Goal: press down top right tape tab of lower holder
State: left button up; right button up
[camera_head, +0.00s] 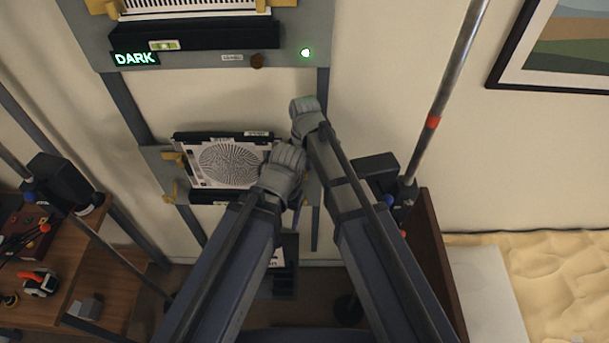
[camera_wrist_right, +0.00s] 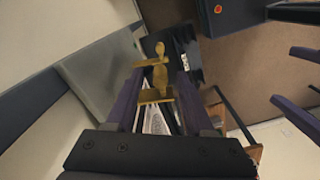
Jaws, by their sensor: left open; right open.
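The lower holder (camera_head: 150,158) is a grey plate on the wall rails, holding a white card with a round black line pattern (camera_head: 228,166). My right gripper (camera_head: 305,108) is by the holder's upper right corner. In the right wrist view, a brass tab (camera_wrist_right: 155,76) lies between the spread fingers of my right gripper (camera_wrist_right: 160,78); contact is unclear.
An upper holder (camera_head: 190,35) with a lit DARK sign and green light is above. Metal poles (camera_head: 432,122) with dark clamps stand on both sides. A wooden bench (camera_head: 110,290) with tools is at the lower left.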

grip_shut()
dwell(0.5)
dwell(1.0)
